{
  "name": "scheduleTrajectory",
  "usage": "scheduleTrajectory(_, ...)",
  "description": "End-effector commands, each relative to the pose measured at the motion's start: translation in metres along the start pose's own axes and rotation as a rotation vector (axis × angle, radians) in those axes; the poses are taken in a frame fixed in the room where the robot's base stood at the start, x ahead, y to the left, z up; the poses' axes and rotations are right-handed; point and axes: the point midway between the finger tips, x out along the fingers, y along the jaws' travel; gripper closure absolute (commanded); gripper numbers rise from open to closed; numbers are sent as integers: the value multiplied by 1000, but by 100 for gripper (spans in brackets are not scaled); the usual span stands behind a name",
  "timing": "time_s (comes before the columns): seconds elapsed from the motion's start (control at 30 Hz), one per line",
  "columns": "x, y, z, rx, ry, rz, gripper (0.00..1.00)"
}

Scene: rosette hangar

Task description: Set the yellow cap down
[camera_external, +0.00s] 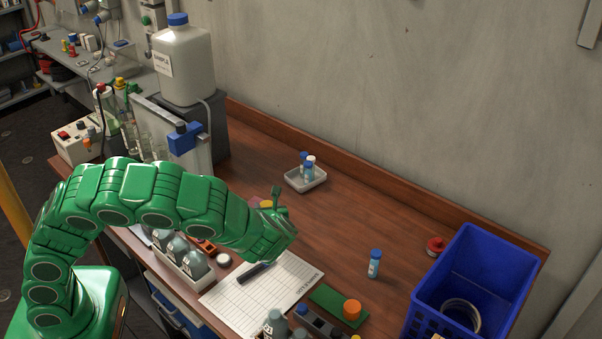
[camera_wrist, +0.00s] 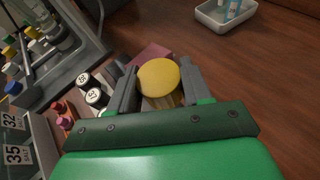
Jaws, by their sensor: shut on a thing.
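The yellow cap (camera_wrist: 158,77) is round and sits between the two fingers of my gripper (camera_wrist: 157,88) in the wrist view. My gripper is shut on it. In the outside view a little of the yellow cap (camera_external: 266,204) shows at my gripper (camera_external: 270,206), over the wooden bench (camera_external: 335,225). A pinkish thing (camera_wrist: 152,54) shows just beyond the cap; I cannot tell whether they touch. The cap's underside and its height above the bench are hidden.
A white tray (camera_external: 293,184) with small vials stands near the back. A blue-capped vial (camera_external: 374,266), a red cap (camera_external: 435,246) and a blue crate (camera_external: 520,265) are to the right. A printed sheet (camera_external: 240,305) lies in front. The bench middle is clear.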

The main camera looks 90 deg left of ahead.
Motion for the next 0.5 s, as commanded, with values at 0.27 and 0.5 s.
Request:
scheduleTrajectory(0.27,19,-22,-23,0,0,2,80)
scheduleTrajectory(0.5,28,-35,-36,2,-1,2,80)
